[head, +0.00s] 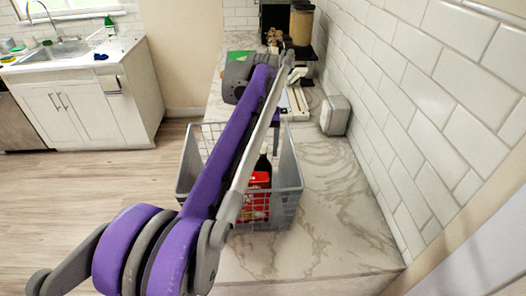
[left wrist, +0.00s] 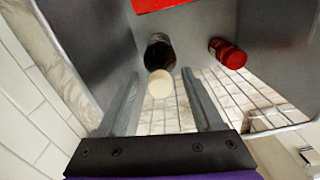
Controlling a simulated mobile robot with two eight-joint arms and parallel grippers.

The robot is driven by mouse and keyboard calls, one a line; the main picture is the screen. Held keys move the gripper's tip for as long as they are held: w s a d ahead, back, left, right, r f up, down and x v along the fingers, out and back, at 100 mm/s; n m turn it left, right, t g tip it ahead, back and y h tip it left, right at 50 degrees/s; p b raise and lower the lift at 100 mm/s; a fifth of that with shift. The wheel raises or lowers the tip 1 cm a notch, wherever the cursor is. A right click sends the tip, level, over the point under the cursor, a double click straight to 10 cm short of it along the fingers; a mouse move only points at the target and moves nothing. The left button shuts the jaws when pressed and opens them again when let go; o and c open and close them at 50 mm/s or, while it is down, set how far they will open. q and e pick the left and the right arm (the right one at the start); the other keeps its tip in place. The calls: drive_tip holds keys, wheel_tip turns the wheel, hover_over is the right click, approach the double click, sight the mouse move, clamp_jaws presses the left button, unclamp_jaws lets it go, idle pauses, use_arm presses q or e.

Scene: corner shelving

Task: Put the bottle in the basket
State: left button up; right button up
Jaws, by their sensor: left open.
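The dark bottle (head: 263,163) stands inside the grey wire basket (head: 289,190) on the counter in the head view, partly hidden by my arm. In the left wrist view the bottle (left wrist: 159,50) shows its dark body and cream cap inside the basket's grey walls (left wrist: 85,40). My left gripper (left wrist: 160,75) is open, with its fingers apart on either side of the cap and not closed on it. In the head view my left gripper (head: 276,138) is low over the basket, mostly hidden behind my purple arm. My right gripper is not in view.
A red box (head: 256,197) is in the basket; it also shows in the left wrist view (left wrist: 150,4). A red-capped item (left wrist: 228,53) is beside the bottle. A white tiled wall (head: 440,90) bounds the right. The counter's front (head: 320,250) is clear.

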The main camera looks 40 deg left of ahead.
use_arm(q)
wheel_tip(320, 180, up, 10)
drive_tip(key=shift+p, duration=0.65)
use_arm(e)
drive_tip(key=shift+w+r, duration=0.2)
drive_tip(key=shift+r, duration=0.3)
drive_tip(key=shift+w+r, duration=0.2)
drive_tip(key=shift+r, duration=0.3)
